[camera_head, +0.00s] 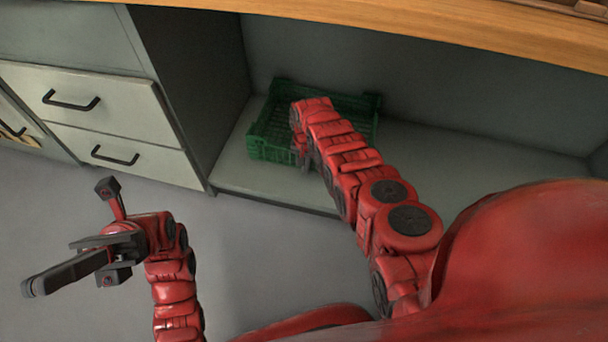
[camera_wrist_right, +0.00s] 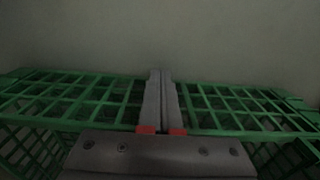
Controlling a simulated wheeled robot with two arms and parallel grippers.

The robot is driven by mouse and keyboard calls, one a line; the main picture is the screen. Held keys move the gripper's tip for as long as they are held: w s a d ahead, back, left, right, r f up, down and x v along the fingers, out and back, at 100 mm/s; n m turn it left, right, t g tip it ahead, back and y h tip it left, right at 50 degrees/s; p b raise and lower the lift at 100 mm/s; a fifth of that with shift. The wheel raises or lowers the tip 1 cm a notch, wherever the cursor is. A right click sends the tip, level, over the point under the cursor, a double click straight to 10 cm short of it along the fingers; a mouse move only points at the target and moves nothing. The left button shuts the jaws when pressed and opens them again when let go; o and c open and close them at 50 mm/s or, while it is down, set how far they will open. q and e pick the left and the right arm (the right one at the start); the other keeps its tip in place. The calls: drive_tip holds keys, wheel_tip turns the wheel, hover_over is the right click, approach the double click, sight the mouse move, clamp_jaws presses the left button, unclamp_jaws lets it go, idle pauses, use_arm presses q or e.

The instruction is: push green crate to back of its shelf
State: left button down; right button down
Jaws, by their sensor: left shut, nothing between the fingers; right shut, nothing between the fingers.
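The green crate (camera_head: 268,143) is an open slatted box on the low shelf (camera_head: 235,176), near its left side. It sits back from the shelf's front edge; whether its back touches the rear wall cannot be told. My right arm reaches over the shelf, and my right gripper (camera_head: 302,158) is at the crate's front side, partly hidden by the arm. In the right wrist view the shut, empty fingers (camera_wrist_right: 161,73) lie across the crate's green lattice (camera_wrist_right: 90,100); contact is unclear. My left gripper (camera_head: 32,288) is shut and empty, over the floor at left.
A wooden top (camera_head: 400,28) overhangs the shelf. A dark side panel (camera_head: 195,80) stands left of the crate, with pale drawers (camera_head: 90,103) beyond it. The shelf right of my arm is bare. The grey rear wall (camera_head: 480,115) closes the shelf.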

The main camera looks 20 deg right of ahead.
drive_tip(key=shift+w+d, duration=0.3)
drive_tip(key=shift+w, duration=0.1)
use_arm(q)
drive_tip(key=s+a+m+t+y, duration=0.1)
drive_tip(key=s+a+r+m+t+y, duration=0.1)
drive_tip(key=t+y, duration=0.1)
drive_tip(key=shift+s, duration=0.35)
drive_tip(key=shift+w+d, duration=0.1)
drive_tip(key=shift+d, duration=0.05)
